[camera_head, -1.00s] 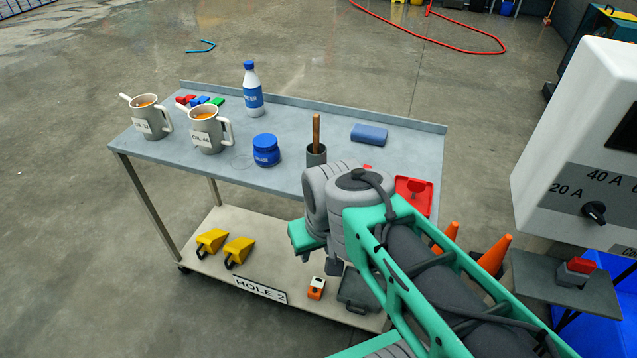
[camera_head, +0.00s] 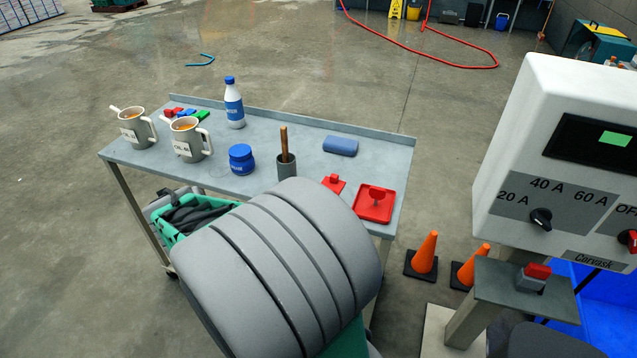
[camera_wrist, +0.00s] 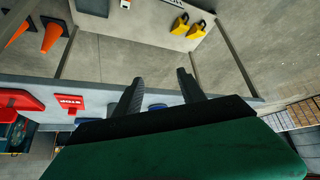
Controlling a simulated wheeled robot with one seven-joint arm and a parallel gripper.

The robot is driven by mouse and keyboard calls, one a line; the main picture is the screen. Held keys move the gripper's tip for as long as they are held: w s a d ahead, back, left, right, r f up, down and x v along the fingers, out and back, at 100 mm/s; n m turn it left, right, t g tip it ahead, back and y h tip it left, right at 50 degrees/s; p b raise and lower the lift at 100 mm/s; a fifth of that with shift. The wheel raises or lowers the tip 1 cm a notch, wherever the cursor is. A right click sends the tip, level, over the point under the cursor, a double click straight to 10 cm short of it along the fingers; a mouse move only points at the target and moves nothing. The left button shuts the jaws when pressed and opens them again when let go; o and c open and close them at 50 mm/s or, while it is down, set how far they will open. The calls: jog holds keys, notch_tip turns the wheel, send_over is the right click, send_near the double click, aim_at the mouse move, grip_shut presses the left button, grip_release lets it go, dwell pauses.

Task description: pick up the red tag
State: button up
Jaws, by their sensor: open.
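A small red piece (camera_head: 172,112) lies among blue and green pieces at the back left of the grey cart top (camera_head: 300,150), behind the mugs. Another red piece with a raised part (camera_head: 333,183) lies near the right end, beside the red tray (camera_head: 374,205). In the wrist view a red plate with white lettering (camera_wrist: 72,103) shows at the left. I cannot tell which of these is the red tag. My gripper (camera_wrist: 158,82) is open, its two dark fingers apart with nothing between them. In the head view my arm hides the cart's front middle.
Two mugs (camera_head: 187,140) stand at the left of the cart top. Orange cones (camera_head: 425,255) and a white machine (camera_head: 560,150) are at the right.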

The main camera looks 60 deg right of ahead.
jog(key=s+d+m+g+h+p, duration=0.1)
jog(key=s+d+m+h, duration=0.25)
jog(key=d, duration=0.85)
jog(key=m+g+h+p, duration=0.2)
jog(key=m+g+h, duration=0.1)
jog(key=m+h, duration=0.1)
send_near(333, 178)
jog(key=shift+s+d, duration=0.3)
jog(key=shift+d, duration=0.1)
jog(key=x, duration=0.2)
jog(key=p+x, duration=0.1)
jog(key=x, duration=0.2)
jog(key=p+x, duration=0.1)
jog(key=x, duration=0.2)
jog(key=shift+w+a+f, duration=0.1)
jog(key=shift+w+f, duration=0.1)
jog(key=shift+w, duration=0.1)
jog(key=shift+a, duration=0.1)
grip_shut()
